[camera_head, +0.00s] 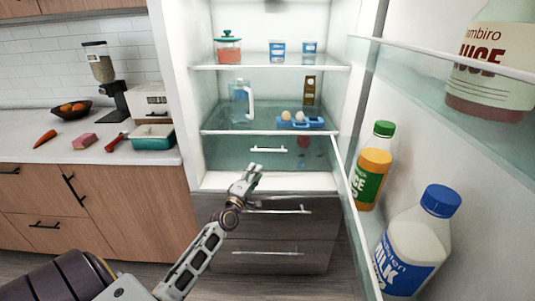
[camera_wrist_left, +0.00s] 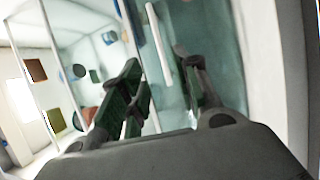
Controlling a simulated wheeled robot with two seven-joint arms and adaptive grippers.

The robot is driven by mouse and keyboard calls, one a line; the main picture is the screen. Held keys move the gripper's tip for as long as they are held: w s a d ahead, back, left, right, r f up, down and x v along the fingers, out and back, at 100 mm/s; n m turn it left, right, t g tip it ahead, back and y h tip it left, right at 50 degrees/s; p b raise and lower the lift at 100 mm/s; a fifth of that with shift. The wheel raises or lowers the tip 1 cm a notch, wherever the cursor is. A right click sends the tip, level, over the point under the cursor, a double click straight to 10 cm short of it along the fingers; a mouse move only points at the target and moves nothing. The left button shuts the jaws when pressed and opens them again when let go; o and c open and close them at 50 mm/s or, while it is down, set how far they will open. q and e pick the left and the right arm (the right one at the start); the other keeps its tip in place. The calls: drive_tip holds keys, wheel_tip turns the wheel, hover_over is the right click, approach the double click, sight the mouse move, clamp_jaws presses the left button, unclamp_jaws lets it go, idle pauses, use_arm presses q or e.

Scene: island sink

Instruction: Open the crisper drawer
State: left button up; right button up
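The crisper drawer (camera_head: 230,152) is the clear greenish drawer under the lowest glass shelf of the open fridge. It looks shut, and dim red shapes show through its front. Its white bar handle (camera_head: 268,149) runs across the middle of the front. My left gripper (camera_head: 251,171) is in front of the drawer, below and slightly left of the handle in the head view. In the left wrist view my left gripper (camera_wrist_left: 158,63) has its fingers apart with nothing between them. The white handle (camera_wrist_left: 160,42) shows just beyond the fingertips, apparently untouched. My right gripper is out of view.
The open fridge door on the right holds a juice bottle (camera_head: 372,165) and a milk bottle (camera_head: 413,240). A blue egg tray (camera_head: 302,124) and a pitcher (camera_head: 240,103) stand on the shelf above the drawer. Grey drawers (camera_head: 275,230) lie below. A counter (camera_head: 30,152) is at left.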

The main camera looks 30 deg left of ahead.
use_arm(q)
drive_tip(key=x, duration=1.3)
drive_tip(key=shift+b, duration=0.45)
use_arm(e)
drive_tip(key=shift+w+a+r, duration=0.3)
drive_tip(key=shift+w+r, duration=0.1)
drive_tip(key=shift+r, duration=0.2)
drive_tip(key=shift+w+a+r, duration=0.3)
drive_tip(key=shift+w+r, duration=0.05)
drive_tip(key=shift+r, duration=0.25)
use_arm(q)
clamp_jaws()
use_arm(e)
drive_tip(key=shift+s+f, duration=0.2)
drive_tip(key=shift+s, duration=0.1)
